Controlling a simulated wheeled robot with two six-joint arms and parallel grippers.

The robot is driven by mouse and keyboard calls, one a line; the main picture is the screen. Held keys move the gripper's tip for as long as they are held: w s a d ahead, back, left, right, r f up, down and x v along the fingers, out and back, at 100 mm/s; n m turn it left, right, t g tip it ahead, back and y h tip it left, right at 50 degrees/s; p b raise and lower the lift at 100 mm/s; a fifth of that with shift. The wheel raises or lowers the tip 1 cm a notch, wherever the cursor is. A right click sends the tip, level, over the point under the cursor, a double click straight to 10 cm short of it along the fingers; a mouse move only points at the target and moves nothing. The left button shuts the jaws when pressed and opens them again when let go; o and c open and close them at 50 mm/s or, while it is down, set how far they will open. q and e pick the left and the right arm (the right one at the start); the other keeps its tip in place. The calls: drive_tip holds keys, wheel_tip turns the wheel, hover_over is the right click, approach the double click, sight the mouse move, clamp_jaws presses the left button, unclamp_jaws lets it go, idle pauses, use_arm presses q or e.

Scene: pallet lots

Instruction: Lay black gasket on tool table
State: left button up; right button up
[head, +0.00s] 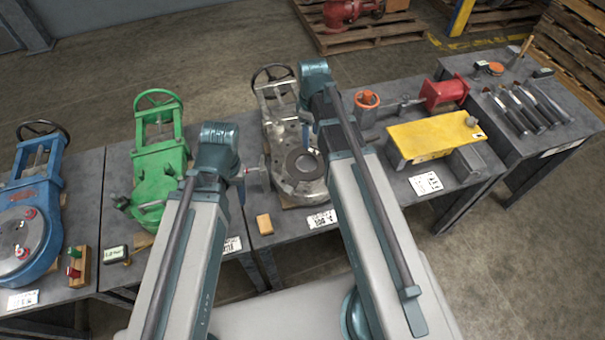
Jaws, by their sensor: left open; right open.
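The black gasket (304,163) is a flat dark ring lying on the round flange of the silver valve (290,190), at the picture's middle. The grey tool table (587,124) stands at the far right with several hand tools on it. My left gripper (246,172) is open beside the silver valve, left of the gasket and apart from it; it is small and partly hidden by my arm. My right gripper (307,138) is open close to the gasket, just above it in the picture. My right arm hides part of it, and I cannot tell whether it touches the gasket.
A green valve (160,180) and a blue valve (28,235) stand on tables to the left. A small wooden block (264,224) sits at the silver valve table's front. Pallets (370,40) stand behind.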

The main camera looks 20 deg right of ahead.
sight(311, 152)
drive_tip(key=f+b, duration=0.5)
drive_tip(key=shift+s+f, duration=0.15)
drive_tip(key=shift+s, duration=0.1)
clamp_jaws()
idle(0.4)
